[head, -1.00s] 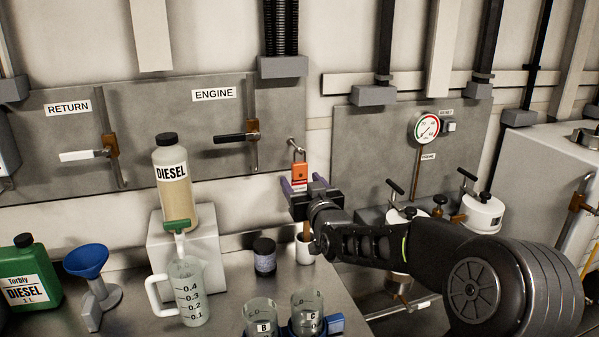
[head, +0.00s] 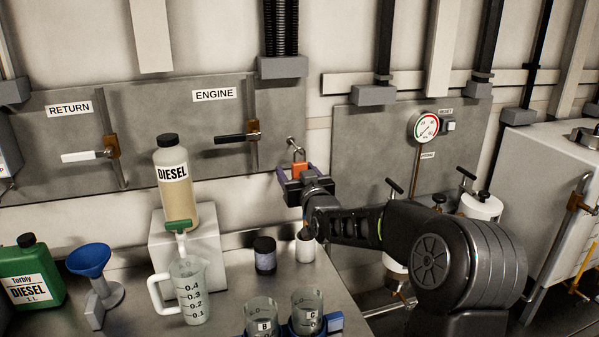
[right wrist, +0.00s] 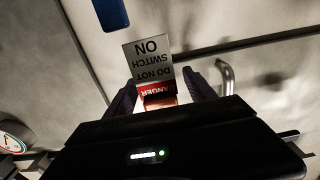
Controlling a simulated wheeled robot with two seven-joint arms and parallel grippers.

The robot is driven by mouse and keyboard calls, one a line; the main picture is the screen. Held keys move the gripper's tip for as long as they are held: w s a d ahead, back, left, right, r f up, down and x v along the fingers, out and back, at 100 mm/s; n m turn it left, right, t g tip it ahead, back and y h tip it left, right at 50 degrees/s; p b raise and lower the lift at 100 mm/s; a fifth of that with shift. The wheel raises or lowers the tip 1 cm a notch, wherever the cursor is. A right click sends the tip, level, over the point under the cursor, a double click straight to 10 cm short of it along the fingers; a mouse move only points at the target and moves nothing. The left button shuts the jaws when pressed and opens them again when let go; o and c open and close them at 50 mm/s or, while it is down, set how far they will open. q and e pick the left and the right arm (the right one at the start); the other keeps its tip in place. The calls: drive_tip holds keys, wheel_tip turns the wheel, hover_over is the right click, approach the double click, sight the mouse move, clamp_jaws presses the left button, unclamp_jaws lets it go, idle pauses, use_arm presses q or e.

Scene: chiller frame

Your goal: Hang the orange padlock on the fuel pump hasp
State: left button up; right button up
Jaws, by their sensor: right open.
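The orange padlock (head: 299,169) is upright at the wall in the head view, its shackle up at the metal hasp (head: 291,142). The shackle appears to pass through or against the hasp; I cannot tell which. My right gripper (head: 297,174) is open, with one purple-dark finger on each side of the padlock body. The gripper's body hides the padlock's lower part. In the right wrist view, the padlock's danger tag (right wrist: 148,62) stands between the two spread fingers, with a bit of orange body (right wrist: 158,100) below it. My left gripper is not in view.
The ENGINE lever (head: 237,137) is on the panel left of the hasp. A gauge (head: 425,127) is to the right.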

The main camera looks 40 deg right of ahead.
clamp_jaws()
idle(0.7)
